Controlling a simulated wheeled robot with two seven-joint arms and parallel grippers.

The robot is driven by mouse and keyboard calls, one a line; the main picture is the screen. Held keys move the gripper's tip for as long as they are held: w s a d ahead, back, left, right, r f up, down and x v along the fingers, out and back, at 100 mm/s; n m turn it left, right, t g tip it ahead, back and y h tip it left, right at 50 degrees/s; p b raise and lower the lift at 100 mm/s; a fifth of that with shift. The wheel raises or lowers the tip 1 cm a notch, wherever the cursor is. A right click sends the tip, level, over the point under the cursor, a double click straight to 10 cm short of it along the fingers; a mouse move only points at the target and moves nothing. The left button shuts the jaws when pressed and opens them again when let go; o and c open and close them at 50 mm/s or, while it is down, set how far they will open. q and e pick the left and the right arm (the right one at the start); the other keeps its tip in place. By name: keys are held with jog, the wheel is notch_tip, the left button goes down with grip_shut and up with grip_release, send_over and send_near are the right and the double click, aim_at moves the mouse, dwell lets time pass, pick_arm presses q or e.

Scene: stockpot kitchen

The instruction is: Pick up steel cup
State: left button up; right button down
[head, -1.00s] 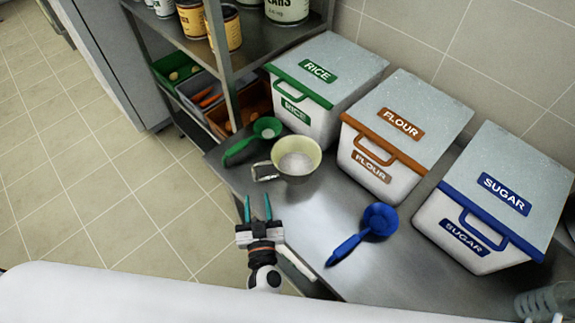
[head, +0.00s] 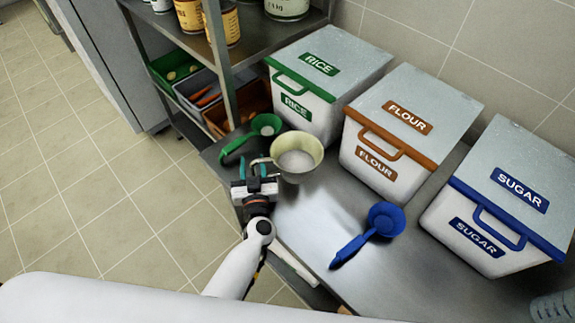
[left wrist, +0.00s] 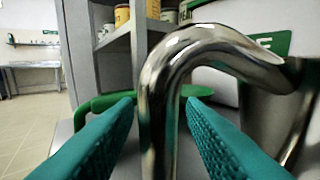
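The steel cup (head: 296,157) stands on the steel counter, with pale contents inside and its handle pointing left. In the left wrist view the shiny handle (left wrist: 160,95) stands between the two teal fingers, and part of the cup body (left wrist: 285,110) shows at the right. My left gripper (head: 255,172) is open around the handle, with a gap on both sides of it in the left wrist view (left wrist: 165,125). In the head view the fingertips partly overlap the handle. My right gripper is not in view.
A green scoop (head: 262,127) lies just behind the cup, and a blue scoop (head: 378,226) lies to its right. The rice bin (head: 310,105), flour bin (head: 380,160) and sugar bin (head: 480,230) line the wall. A shelf post (head: 222,70) rises behind left.

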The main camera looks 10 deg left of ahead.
pick_arm(q)
jog(key=shift+s, duration=0.1)
jog(key=shift+c, duration=0.4)
grip_shut()
jog(key=shift+r, duration=0.1)
